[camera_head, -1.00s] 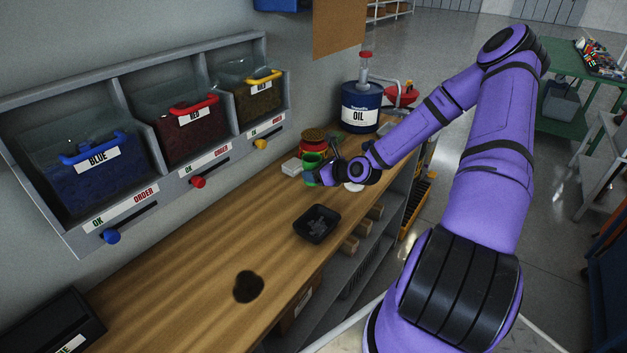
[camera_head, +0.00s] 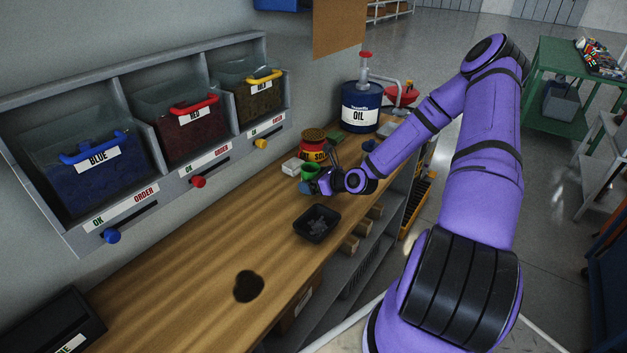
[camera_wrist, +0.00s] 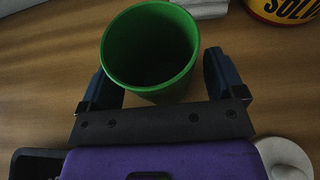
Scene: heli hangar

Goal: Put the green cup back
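The green cup (camera_head: 310,171) stands upright on the wooden workbench (camera_head: 190,265), in front of the red and yellow can (camera_head: 315,151). In the wrist view the cup (camera_wrist: 150,45) looks empty, and its rim faces the camera. My gripper (camera_wrist: 163,85) is open, with one dark blue finger on each side of the cup. A gap shows between the cup and the right finger; the left finger is very close, and I cannot tell if it touches. In the head view my gripper (camera_head: 318,182) is low at the cup's near side, partly covering it.
A white block (camera_head: 292,167) sits left of the cup. A black tray (camera_head: 316,224) with grey bits lies nearer. The oil drum (camera_head: 361,106) stands behind. A white round thing (camera_wrist: 285,158) is close to my gripper.

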